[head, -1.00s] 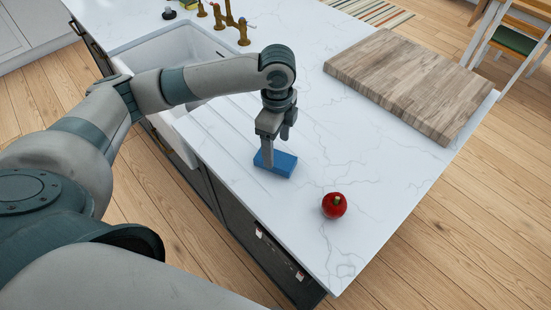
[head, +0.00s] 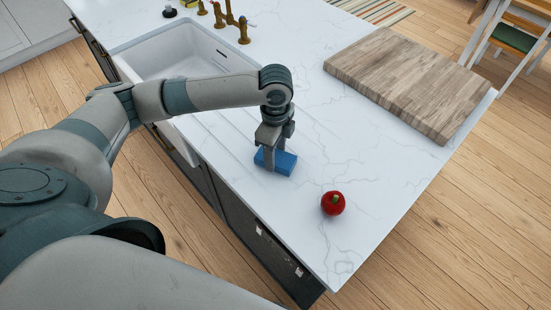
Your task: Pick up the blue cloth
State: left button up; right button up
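The blue cloth (head: 286,164) is a small, thick block-like piece lying flat on the white marble counter, left of the red fruit or pepper. My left gripper (head: 276,159) points straight down at the cloth. One finger shows in front of its near left side, and the other goes down at its far side. A gap shows between the fingers, with the cloth partly between them. I cannot see whether the fingertips touch it. My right gripper is not in view.
A red pepper-like item (head: 333,203) stands near the cloth on the right. A wooden board (head: 410,82) lies at the back right. A white sink (head: 180,52) with brass taps (head: 243,30) is at the left. The counter (head: 330,245) is clear toward its near corner.

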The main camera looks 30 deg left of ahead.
aim_at(276, 156)
pick_arm(q)
jog(key=shift+c, duration=1.3)
jog(key=shift+r, duration=0.1)
jog(key=shift+r+b, duration=0.4)
jog(key=shift+r, duration=0.15)
notch_tip(276, 156, up, 2)
jog(key=shift+w+r+b, duration=0.1)
jog(key=shift+r+b, duration=0.1)
jog(key=shift+b, duration=0.4)
jog(key=d+r+b, duration=0.3)
jog(key=d+r, duration=0.4)
jog(key=d, duration=0.4)
jog(key=shift+s+d+r, duration=0.15)
jog(key=shift+s+d, duration=0.1)
jog(key=shift+d, duration=0.1)
